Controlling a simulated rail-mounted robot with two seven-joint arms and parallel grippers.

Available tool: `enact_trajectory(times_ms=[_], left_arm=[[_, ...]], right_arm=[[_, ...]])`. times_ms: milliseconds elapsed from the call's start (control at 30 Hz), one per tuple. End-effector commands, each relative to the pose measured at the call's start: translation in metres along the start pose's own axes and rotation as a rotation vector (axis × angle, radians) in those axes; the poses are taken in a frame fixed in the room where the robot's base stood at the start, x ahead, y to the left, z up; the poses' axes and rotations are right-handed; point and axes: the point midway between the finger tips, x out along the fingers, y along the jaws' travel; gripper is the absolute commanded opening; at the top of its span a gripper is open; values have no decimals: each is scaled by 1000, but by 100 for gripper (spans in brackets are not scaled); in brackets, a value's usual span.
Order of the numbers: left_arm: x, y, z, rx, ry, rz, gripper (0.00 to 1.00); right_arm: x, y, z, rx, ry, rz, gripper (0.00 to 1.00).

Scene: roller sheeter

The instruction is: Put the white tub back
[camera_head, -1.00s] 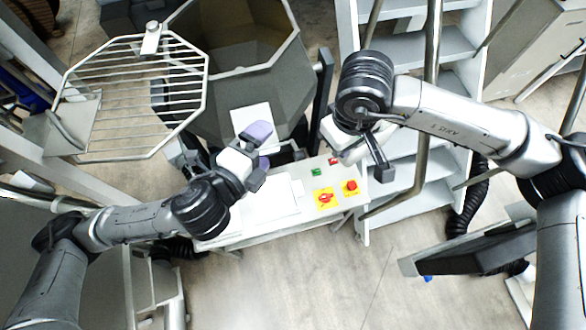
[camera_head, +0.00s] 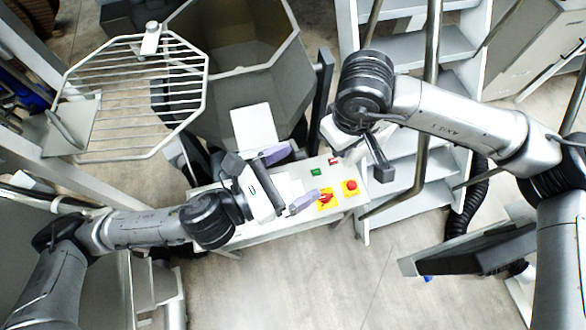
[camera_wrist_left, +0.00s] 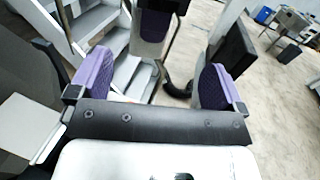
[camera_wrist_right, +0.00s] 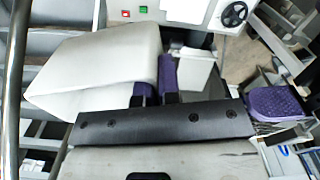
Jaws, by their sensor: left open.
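The white tub (camera_wrist_right: 92,62) fills the left of the right wrist view, tilted. In the head view a small white part of it (camera_head: 336,131) seems to show below the right wrist; my arm hides the rest. My right gripper (camera_wrist_right: 156,80) has its purple fingers close together at the tub's edge and appears shut on it. My left gripper (camera_head: 290,178) is open and empty, its purple fingers spread above the control table, left of the right gripper. Its fingers also show in the left wrist view (camera_wrist_left: 155,88).
The control table (camera_head: 339,208) has red and green buttons and yellow switch plates. A large grey hopper (camera_head: 285,85) and a wire guard (camera_head: 135,158) stand behind and left. A white stair (camera_head: 442,50) with rails is at right. The front floor is clear.

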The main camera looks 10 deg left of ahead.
Motion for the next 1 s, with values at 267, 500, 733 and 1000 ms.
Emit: enact_trajectory(times_ms=[267, 500, 733, 1000], left_arm=[[24, 0, 1, 36, -2, 1, 96], [65, 0, 1, 35, -1, 1, 96], [97, 0, 0, 35, 0, 2, 96], [117, 1, 0, 35, 2, 2, 96]], right_arm=[[0, 0, 0, 0, 0, 0, 0], [0, 0, 0, 0, 0, 0, 0], [0, 0, 0, 0, 0, 0, 0], [0, 0, 0, 0, 0, 0, 0]])
